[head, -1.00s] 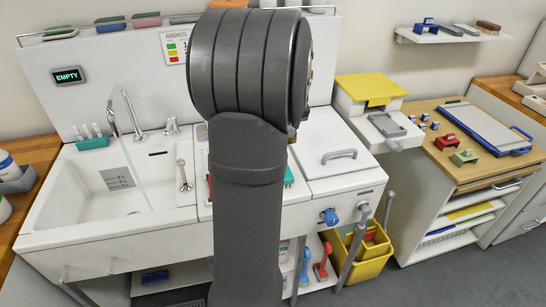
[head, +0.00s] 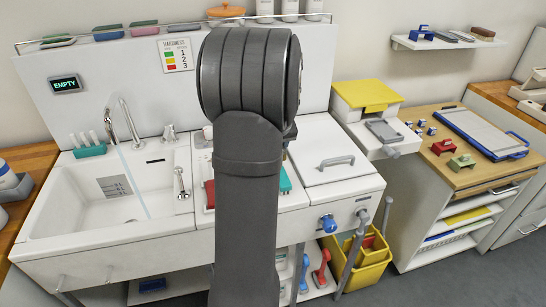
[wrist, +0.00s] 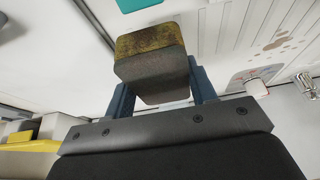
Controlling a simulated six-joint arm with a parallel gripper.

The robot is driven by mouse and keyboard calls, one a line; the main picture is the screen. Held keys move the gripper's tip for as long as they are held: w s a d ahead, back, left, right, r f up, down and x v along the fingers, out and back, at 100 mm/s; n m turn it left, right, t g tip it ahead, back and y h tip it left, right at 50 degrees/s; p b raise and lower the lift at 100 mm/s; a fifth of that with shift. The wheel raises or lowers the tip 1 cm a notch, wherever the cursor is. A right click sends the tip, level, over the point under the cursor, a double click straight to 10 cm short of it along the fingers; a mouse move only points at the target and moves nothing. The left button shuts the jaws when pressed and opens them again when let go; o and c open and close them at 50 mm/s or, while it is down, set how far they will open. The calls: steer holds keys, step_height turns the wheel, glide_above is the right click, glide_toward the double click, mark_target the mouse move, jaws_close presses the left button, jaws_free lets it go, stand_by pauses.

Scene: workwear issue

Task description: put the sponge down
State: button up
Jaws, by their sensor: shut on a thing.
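The sponge (wrist: 150,72) is a block with a mottled yellow-brown face and a dark grey-brown side. My gripper (wrist: 160,84) is shut on it, with a blue finger on each side in the wrist view. White surfaces show behind the sponge; I cannot tell whether it touches any of them. In the head view my arm hides the gripper and the held sponge.
A lidded white unit (head: 335,165) stands right of my arm. Several coloured pads (head: 108,33) lie on the back ledge. A yellow bin (head: 362,265) is below.

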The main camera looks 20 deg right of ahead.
steer(key=shift+w+a+f, duration=0.2)
steer(key=shift+f, duration=2)
steer(key=shift+f, duration=0.1)
steer(key=shift+f, duration=0.1)
steer(key=o, duration=1.3)
steer(key=shift+d, duration=0.1)
steer(key=shift+s+r, duration=0.1)
steer(key=shift+r, duration=0.35)
steer(key=v, duration=1.1)
steer(key=shift+s+r, duration=0.1)
steer(key=shift+r, duration=0.2)
